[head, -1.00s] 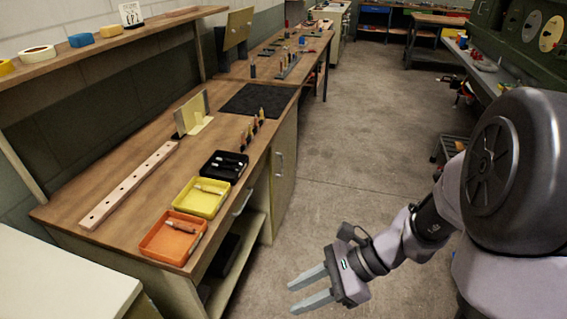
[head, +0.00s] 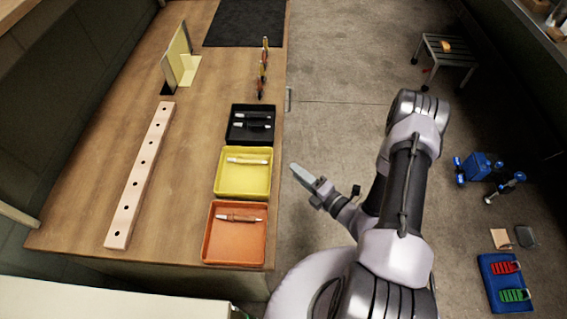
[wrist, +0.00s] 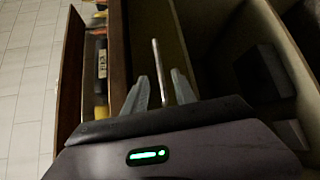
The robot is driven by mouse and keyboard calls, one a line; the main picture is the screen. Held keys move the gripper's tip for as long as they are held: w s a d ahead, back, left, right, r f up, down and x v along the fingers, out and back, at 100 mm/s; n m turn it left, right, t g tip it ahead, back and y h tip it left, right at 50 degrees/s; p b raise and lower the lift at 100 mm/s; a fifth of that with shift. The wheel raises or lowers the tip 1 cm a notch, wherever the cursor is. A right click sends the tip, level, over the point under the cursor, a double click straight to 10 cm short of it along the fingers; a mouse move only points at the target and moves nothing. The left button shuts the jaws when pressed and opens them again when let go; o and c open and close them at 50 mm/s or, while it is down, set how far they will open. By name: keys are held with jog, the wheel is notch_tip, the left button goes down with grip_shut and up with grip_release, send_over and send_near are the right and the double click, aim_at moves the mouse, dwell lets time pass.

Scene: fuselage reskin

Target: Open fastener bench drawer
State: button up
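The fastener bench (head: 180,110) stands on the left in the head view. My gripper (wrist: 160,76) is open, one finger on each side of the handle, with gaps visible on both sides. In the head view my gripper (head: 297,172) is close to the bench's right edge, beside the yellow tray. The drawer front and its handle are hidden there.
On the bench are orange (head: 208,240), yellow (head: 218,185) and black (head: 230,130) trays and a drilled strip (head: 140,185). An open shelf with a dark box (wrist: 262,70) adjoins the drawer. A stool (head: 445,55) and tools lie right of my arm on the floor.

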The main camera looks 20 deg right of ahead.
jog(key=b+x, duration=0.1)
jog(key=x, duration=0.6)
jog(key=shift+w+a, duration=0.2)
jog(key=shift+w, duration=0.05)
grip_shut()
dwell(1.0)
